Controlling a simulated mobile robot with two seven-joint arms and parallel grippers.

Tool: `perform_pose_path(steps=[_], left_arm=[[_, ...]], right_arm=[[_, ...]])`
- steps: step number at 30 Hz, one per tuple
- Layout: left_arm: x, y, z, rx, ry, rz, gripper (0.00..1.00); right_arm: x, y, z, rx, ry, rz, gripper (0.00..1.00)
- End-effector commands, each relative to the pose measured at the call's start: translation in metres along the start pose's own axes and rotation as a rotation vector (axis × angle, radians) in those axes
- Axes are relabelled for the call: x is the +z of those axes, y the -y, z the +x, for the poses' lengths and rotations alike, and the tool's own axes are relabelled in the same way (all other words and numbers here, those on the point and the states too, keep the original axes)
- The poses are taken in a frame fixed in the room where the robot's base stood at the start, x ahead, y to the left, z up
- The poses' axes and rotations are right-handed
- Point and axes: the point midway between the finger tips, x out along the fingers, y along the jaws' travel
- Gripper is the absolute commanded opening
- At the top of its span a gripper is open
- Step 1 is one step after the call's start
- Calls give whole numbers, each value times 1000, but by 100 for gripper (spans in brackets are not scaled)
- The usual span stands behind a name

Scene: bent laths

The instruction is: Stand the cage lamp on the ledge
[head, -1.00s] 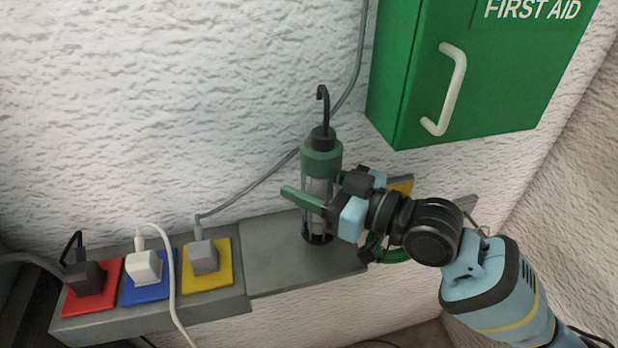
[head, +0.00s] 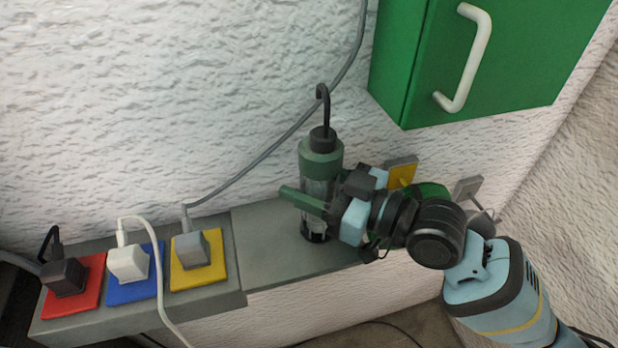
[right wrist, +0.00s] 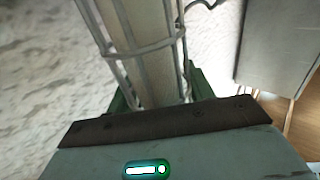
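The cage lamp (head: 321,158) is upright, with a green collar, a black hook on top and a wire cage below. My right gripper (head: 308,199) comes in from the right and is shut on its caged part. One green finger crosses in front of the lamp, and the other is hidden behind it. The right wrist view shows the cage (right wrist: 150,45) between the fingers. The grey ledge (head: 272,240) runs along the wall, and the lamp's foot shows over it. I cannot tell whether the foot touches it. My left gripper is out of view.
Red (head: 90,296), blue (head: 150,287) and yellow (head: 216,268) sockets with plugs and cables occupy the left. A grey cable (head: 268,152) passes behind the lamp. A green first-aid box (head: 400,70) hangs above right.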

Motion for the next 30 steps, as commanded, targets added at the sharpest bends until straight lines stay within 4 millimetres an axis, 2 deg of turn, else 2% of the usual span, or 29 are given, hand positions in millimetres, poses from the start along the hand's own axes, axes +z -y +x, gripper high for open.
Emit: perform_pose_path(steps=[1, 5, 19, 23, 30], left_arm=[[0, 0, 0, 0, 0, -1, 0], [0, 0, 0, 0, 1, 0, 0], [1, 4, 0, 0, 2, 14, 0], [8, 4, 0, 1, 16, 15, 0], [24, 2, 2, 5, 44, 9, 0]], right_arm=[[1, 0, 0, 0, 1, 1, 58], [0, 0, 0, -1, 1, 1, 74], [-4, 0, 0, -1, -1, -1, 74], [0, -1, -12, 1, 3, 1, 74], [3, -1, -52, 1, 7, 4, 74]])
